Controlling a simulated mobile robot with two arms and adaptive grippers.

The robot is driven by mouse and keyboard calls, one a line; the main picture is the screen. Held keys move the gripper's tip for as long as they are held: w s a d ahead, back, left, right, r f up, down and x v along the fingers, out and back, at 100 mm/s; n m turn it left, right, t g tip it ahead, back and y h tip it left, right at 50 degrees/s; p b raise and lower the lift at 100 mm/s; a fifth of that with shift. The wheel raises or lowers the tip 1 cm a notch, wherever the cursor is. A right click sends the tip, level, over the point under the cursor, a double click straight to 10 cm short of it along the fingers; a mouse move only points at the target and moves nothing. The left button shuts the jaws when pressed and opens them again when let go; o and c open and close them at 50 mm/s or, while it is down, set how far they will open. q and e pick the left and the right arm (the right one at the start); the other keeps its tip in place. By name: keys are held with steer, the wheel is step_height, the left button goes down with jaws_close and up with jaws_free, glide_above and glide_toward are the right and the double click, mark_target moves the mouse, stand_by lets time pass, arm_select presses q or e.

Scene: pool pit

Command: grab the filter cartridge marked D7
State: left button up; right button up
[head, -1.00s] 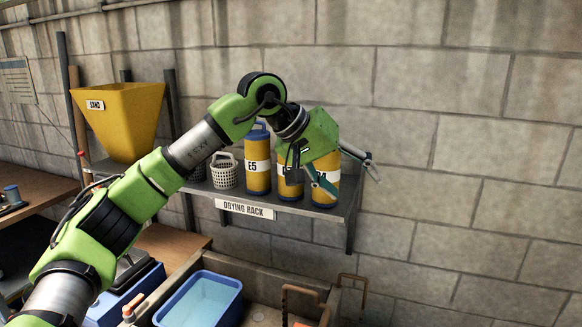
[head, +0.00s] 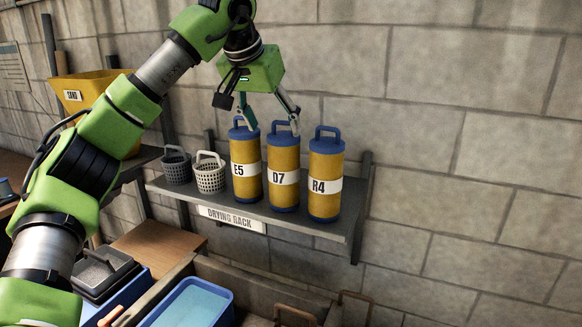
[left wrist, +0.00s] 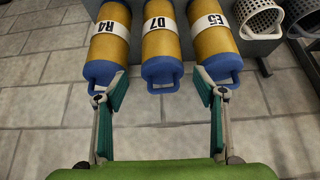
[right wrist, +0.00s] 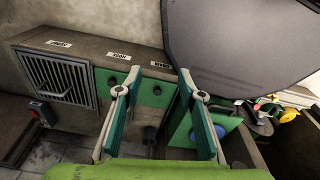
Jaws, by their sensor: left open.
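The cartridge marked D7 (head: 284,160) is a yellow cylinder with blue ends, a blue top handle and a white label. It stands upright on the drying rack between cartridge E5 (head: 246,160) and cartridge R4 (head: 325,165). My left gripper (head: 269,120) is open and empty above the cartridges, its fingers pointing down near the tops of E5 and D7. In the left wrist view, D7 (left wrist: 163,50) lies centred ahead, its handle between the spread fingertips (left wrist: 160,90). My right gripper (right wrist: 160,75) is open and empty, away from the rack.
The drying rack (head: 290,222) also holds a grey basket (head: 176,168) and a white basket (head: 209,174) left of E5. A blue tub (head: 190,304) of water stands below. The right wrist view shows a grille (right wrist: 60,78) and a labelled green panel (right wrist: 148,92).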

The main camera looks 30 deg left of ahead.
mark_target(277, 141)
arm_select(q)
steer(key=x, duration=0.3)
steer(key=p+x, duration=0.1)
steer(key=x, duration=0.2)
steer(key=shift+s+f, duration=0.25)
steer(key=shift+s, duration=0.05)
steer(key=p+x, duration=0.2)
steer(key=x, duration=0.1)
steer(key=shift+w+a+r+p, duration=0.1)
steer(key=shift+w+p, duration=0.15)
steer(key=shift+p, duration=0.1)
steer(key=shift+p+x, duration=0.3)
steer(key=shift+x, duration=0.85)
steer(key=shift+w+f, duration=0.2)
steer(key=shift+f, duration=0.05)
steer(key=shift+s, duration=0.1)
steer(key=c, duration=0.9)
steer(key=shift+c, duration=1.2)
arm_select(e)
steer(key=s+r, duration=0.1)
steer(key=r, duration=0.1)
steer(key=s+r, duration=0.2)
steer(key=shift+r, duration=0.15)
